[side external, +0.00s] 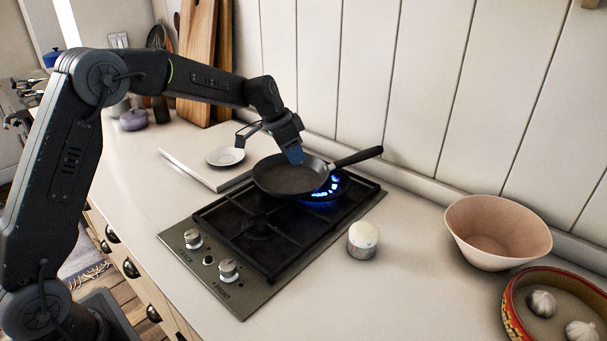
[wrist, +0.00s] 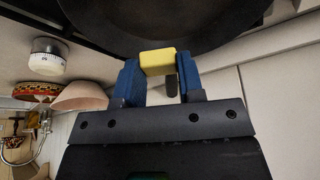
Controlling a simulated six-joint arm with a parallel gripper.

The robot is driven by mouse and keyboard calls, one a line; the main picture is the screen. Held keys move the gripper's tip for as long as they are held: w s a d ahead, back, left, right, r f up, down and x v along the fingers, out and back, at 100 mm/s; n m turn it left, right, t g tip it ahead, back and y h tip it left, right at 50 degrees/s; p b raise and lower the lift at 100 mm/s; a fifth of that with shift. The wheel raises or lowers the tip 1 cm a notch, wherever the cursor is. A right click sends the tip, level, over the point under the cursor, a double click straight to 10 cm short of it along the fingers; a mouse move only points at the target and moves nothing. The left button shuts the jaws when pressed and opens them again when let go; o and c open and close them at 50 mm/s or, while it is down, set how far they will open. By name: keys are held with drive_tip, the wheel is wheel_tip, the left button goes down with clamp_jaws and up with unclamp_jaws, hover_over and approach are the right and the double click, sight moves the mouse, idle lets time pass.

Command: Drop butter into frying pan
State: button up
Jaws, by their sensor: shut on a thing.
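The butter is a small yellow block (wrist: 158,62), seen in the wrist view between the blue fingertips of my gripper (wrist: 158,80). My gripper is shut on it. In the side external view my gripper (side external: 294,155) is over the far part of the dark frying pan (side external: 285,178), and the butter is hidden there. The pan sits on the back burner with its handle pointing right. In the wrist view the pan (wrist: 165,22) fills the top, beyond the butter. I cannot tell the exact height of the butter above the pan.
The black gas hob (side external: 250,225) has a blue flame (side external: 326,190) under the pan. A white board (side external: 205,168) with a small plate (side external: 225,156) lies left of it. A white timer (side external: 362,240), a pink bowl (side external: 495,232) and a garlic bowl (side external: 555,305) stand right. The wall is close behind.

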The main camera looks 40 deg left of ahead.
drive_tip(key=o, duration=0.7)
drive_tip(key=shift+c, duration=0.2)
drive_tip(key=shift+r, duration=0.1)
drive_tip(key=v, duration=1.3)
drive_tip(key=shift+s+r, duration=0.2)
drive_tip(key=shift+r, duration=0.1)
drive_tip(key=shift+s+a, duration=0.1)
drive_tip(key=s+d+r+n, duration=0.25)
drive_tip(key=s+d, duration=0.25)
drive_tip(key=s, duration=0.4)
drive_tip(key=s+d+f+n+t+y, duration=0.1)
drive_tip(key=s+d+f, duration=0.1)
drive_tip(key=s, duration=0.9)
drive_tip(key=s+d+f+n+y, duration=0.1)
drive_tip(key=s+f, duration=0.4)
drive_tip(key=s, duration=0.6)
drive_tip(key=shift+d+f+n+t, duration=0.2)
drive_tip(key=shift+d+n+t, duration=0.2)
drive_tip(key=shift+n, duration=0.15)
